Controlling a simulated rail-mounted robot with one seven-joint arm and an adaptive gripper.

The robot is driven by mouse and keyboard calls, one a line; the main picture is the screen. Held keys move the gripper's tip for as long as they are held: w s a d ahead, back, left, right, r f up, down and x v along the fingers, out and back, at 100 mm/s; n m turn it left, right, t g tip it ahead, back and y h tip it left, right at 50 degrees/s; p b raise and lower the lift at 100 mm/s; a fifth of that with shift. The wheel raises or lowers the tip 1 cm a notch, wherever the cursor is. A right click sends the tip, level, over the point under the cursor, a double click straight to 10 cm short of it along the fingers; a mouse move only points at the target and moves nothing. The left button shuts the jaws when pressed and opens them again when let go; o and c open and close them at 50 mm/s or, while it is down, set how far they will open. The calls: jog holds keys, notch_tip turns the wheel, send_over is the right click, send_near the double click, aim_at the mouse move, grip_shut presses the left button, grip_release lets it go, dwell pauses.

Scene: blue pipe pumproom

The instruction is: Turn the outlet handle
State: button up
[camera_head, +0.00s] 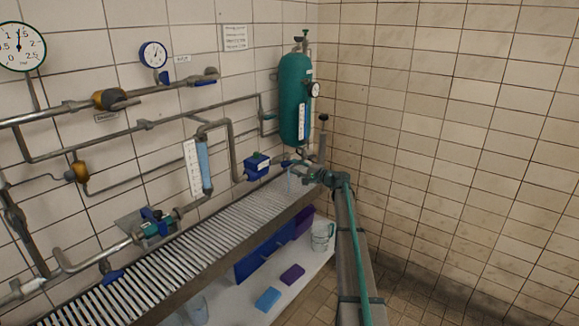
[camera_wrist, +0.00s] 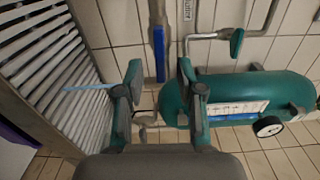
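In the wrist view a long blue lever handle (camera_wrist: 159,52) runs down a grey pipe by the tiled wall; I take it to be the outlet handle, though no readable label confirms it. My gripper (camera_wrist: 160,75) is open, with one teal-grey finger on each side of the lever's lower end in the picture. I see no contact, and the depth between them is unclear. In the head view my gripper (camera_head: 312,174) is by the wall below the teal tank (camera_head: 295,98). A small blue part (camera_head: 287,163) shows beside it, mostly hidden.
A slatted metal shelf (camera_head: 190,249) runs along the wall under pipes and gauges. A blue box (camera_head: 257,166) is left of my gripper. In the wrist view, the tank (camera_wrist: 260,93) and a teal lever (camera_wrist: 236,43) lie to the right. The right wall is bare.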

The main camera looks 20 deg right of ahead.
jog(key=v, duration=0.7)
jog(key=shift+s, duration=0.15)
dwell(2.1)
jog(key=s+a+f+n+g+h, duration=0.15)
jog(key=s+a+f+g, duration=0.25)
jog(key=s+a+f, duration=0.7)
jog(key=s+a+f+n+g+h, duration=0.1)
jog(key=s+a+f+n+g, duration=0.3)
jog(key=s+f, duration=0.9)
jog(key=s+a+f+n+g+h, duration=0.1)
jog(key=s+a+f+g, duration=0.55)
jog(key=f, duration=0.95)
jog(key=s+a+f+n+g+h, duration=0.1)
jog(key=s+a, duration=0.4)
jog(key=s, duration=0.9)
jog(key=s+a+f+n+g+h, duration=0.2)
jog(key=s+a+f+n+g, duration=0.1)
jog(key=s, duration=1.2)
jog(key=s+a+f+n+g+h, duration=0.2)
jog(key=s+a+f+g, duration=0.2)
jog(key=s, duration=1.1)
notch_tip(320, 180, down, 3)
jog(key=a, duration=0.3)
jog(key=shift+s+p, duration=0.25)
jog(key=shift+p, duration=0.1)
